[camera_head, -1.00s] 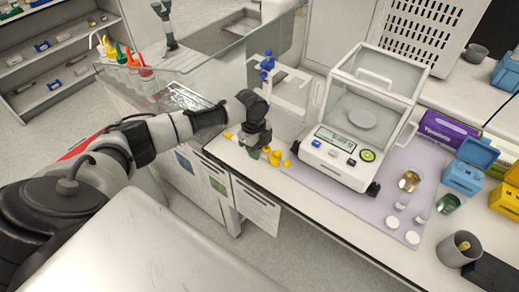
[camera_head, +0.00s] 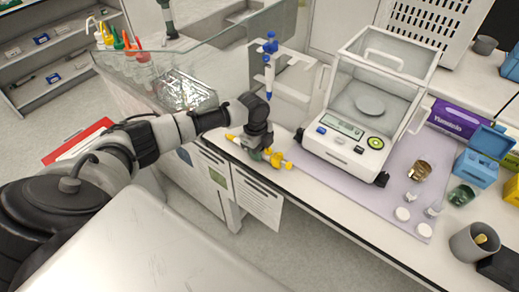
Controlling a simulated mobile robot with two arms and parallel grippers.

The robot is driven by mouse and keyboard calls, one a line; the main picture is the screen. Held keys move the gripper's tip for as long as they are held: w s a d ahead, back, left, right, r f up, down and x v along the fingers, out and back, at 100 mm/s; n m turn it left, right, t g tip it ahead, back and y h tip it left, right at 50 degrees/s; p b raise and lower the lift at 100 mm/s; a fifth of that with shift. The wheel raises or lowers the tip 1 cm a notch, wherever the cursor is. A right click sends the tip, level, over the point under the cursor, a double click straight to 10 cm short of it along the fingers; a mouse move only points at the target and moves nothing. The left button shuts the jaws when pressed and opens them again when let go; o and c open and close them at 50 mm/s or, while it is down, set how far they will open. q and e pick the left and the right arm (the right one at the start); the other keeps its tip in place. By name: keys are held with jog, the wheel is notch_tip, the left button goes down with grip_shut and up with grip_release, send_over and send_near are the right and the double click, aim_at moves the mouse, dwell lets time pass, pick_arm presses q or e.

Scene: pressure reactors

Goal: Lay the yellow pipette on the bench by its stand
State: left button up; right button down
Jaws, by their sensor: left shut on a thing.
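The yellow pipette (camera_head: 277,159) is in the jaws of my left gripper (camera_head: 262,153), over the front edge of the bench (camera_head: 345,212). It looks roughly level, its yellow parts showing on both sides of the jaws. Its middle is hidden by the gripper. I cannot tell whether it touches the bench top. The pipette stand (camera_head: 292,82) is just behind the gripper, with a blue pipette (camera_head: 269,62) upright in it. My right gripper is not in view.
A glass-cased balance (camera_head: 345,146) stands close to the right of the pipette, on a pale mat (camera_head: 385,203). Small lidded jars and metal cups lie further right, with a grey cup (camera_head: 470,246). A glass panel (camera_head: 215,50) rises behind my left arm. The bench's front strip is bare.

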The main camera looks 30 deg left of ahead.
pick_arm(q)
jog(key=o, duration=1.1)
jog(key=r, duration=0.3)
jog(key=a+r+b, duration=0.1)
jog(key=r, duration=0.6)
jog(key=shift+w+a+r, duration=0.1)
jog(key=shift+a+r, duration=0.2)
jog(key=shift+r, duration=0.1)
